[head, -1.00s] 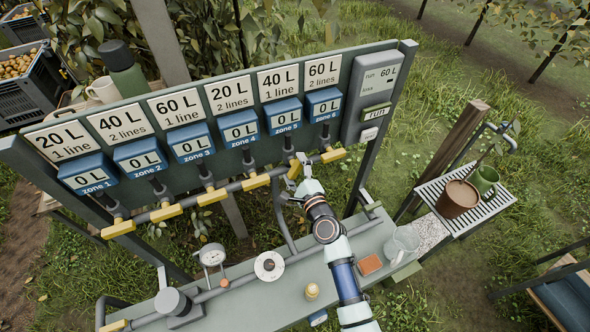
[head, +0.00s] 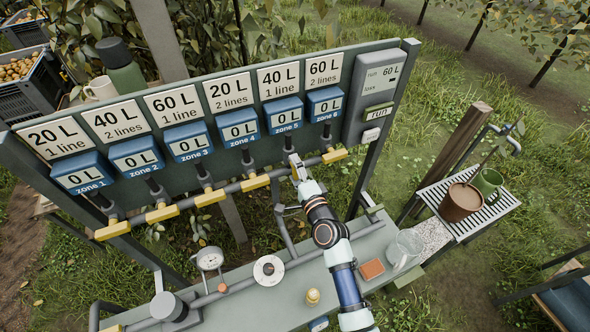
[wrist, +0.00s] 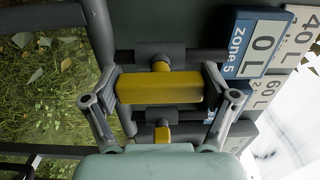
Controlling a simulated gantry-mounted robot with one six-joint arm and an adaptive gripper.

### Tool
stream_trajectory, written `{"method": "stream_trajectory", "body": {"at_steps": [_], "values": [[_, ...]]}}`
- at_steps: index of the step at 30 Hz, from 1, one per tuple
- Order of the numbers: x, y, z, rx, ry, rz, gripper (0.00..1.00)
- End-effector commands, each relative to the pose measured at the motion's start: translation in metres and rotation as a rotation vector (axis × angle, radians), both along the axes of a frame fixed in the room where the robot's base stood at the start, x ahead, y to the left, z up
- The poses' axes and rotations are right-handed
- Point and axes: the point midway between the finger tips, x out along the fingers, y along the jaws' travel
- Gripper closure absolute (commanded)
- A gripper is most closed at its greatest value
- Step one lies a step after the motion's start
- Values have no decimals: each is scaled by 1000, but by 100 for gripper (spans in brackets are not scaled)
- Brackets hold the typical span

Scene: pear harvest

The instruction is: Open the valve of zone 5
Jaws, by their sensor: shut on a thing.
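The zone 5 box (head: 284,115) reads 0 L under the sign 40 L, 1 line; its label also shows in the wrist view (wrist: 252,45). Below it, my gripper (head: 296,164) is at the zone 5 valve. In the wrist view, the yellow valve handle (wrist: 160,89) lies between the two fingers of my gripper (wrist: 160,92), which are shut on it. In the head view the fingers mostly cover this handle. The zone 6 handle (head: 334,156) is to the right and the zone 4 handle (head: 256,182) to the left, both lying along the pipe.
Yellow handles of zone 3 (head: 211,197), zone 2 (head: 162,214) and zone 1 (head: 113,230) line the pipe. A grey control box (head: 377,90) shows 60 L. The bench below carries a gauge (head: 209,258), a glass jug (head: 403,248) and a brown block (head: 371,269).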

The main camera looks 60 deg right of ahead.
Motion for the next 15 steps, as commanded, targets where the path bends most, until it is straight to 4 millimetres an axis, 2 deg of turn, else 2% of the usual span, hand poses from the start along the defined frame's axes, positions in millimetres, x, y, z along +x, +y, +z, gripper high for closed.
{"method": "stream_trajectory", "body": {"at_steps": [9, 10, 12, 15], "values": [[0, 0, 1, -5, 2, 0, 50], [0, 0, 1, -5, 2, 0, 10], [0, 0, 1, -4, 2, 0, 0], [0, 0, 1, -3, 1, 0, 0]]}}
